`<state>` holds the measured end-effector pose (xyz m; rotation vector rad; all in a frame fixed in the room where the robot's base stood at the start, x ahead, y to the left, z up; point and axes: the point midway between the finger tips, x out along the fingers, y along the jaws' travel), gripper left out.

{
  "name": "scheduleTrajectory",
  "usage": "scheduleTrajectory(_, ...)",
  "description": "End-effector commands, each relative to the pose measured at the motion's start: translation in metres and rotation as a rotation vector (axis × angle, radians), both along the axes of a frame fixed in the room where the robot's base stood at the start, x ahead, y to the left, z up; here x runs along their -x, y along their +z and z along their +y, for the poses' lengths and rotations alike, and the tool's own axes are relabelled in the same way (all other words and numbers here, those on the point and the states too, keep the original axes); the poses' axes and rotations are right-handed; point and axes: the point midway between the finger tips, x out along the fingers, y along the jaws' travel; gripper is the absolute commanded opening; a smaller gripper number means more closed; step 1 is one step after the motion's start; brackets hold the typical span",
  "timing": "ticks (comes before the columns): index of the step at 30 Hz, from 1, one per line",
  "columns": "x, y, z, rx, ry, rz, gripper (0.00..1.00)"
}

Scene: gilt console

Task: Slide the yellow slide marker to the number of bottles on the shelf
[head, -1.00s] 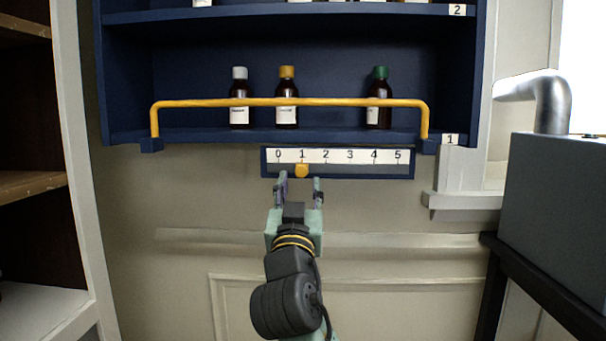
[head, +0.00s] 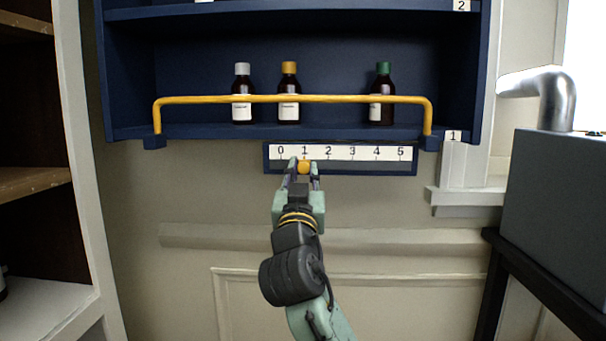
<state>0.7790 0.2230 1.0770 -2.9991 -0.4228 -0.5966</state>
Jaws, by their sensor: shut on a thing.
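The yellow slide marker (head: 304,167) sits under the 1 on the number scale (head: 352,153), a white strip reading 0 to 5 in a blue frame below the shelf. My gripper (head: 304,172) has its fingers on either side of the marker and is shut on it. Three dark bottles stand on the lower shelf (head: 205,132): one with a grey cap (head: 242,105), one with an orange cap (head: 289,107) and one with a green cap (head: 382,108). The shelf carries a tag reading 1 (head: 453,136).
A yellow rail (head: 350,99) runs across the front of the lower shelf, above the scale. An upper shelf has a tag reading 2 (head: 461,5). A grey box with a metal pipe (head: 558,95) stands at the right. The scale is clear right of the marker.

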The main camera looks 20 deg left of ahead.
Motion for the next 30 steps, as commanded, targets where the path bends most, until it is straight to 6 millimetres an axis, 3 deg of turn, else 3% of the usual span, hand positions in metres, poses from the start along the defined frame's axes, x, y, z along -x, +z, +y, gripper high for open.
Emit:
scheduleTrajectory(7, 0.0, 0.0, 0.0, 0.0, 0.0, 0.0, 0.0)
scheduleTrajectory(23, -0.001, 0.0, -0.002, 0.0, -0.001, 0.001, 0.0)
scheduleTrajectory(26, -0.005, -0.001, -0.017, -0.002, -0.003, 0.005, 0.0)
scheduleTrajectory(30, -0.015, 0.0, -0.051, -0.003, -0.004, 0.005, 0.0)
